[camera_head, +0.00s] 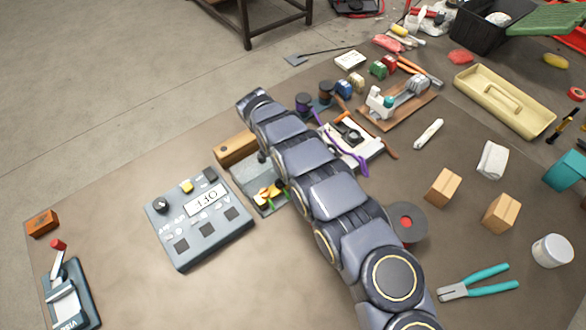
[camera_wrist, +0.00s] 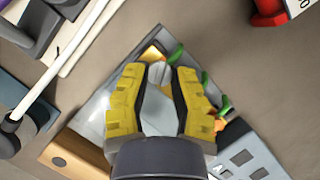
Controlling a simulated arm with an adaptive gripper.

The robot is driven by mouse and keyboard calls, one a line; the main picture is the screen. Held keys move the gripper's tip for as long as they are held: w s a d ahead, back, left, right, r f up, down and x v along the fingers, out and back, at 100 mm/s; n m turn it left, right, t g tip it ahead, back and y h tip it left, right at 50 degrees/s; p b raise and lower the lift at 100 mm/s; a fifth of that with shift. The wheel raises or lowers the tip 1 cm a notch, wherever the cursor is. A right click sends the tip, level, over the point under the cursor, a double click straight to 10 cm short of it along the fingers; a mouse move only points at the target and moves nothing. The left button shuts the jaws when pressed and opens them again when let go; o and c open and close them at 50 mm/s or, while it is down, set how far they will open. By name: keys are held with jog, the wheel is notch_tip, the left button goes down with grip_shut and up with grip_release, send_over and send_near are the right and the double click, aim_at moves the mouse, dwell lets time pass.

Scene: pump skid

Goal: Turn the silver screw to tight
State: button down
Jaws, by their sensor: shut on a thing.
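In the wrist view, the silver screw (camera_wrist: 159,73) shows its round, slotted head between the tips of my gripper (camera_wrist: 161,76). The two yellow-padded fingers are shut on it from either side. The screw stands over a grey metal base (camera_wrist: 95,105) with orange parts and green pieces (camera_wrist: 205,78) beside it. How far the screw is seated cannot be told. In the head view, the base (camera_head: 247,176) lies left of my arm, with orange and green parts on it. The screw is not clearly visible there, and my arm hides much of the gripper.
A grey control box (camera_head: 200,218) with a display stands close left of the base. A wooden block (camera_head: 236,149) lies behind it. A white device with a purple cable (camera_head: 350,143) is to the right.

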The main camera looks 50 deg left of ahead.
jog(key=shift+w+d, duration=0.1)
jog(key=shift+d, duration=0.1)
jog(key=c, duration=1.1)
grip_release()
jog(key=shift+f, duration=0.1)
jog(key=shift+a, duration=0.15)
jog(key=shift+a+r, duration=0.15)
jog(key=shift+r, duration=0.3)
jog(key=v, duration=1.1)
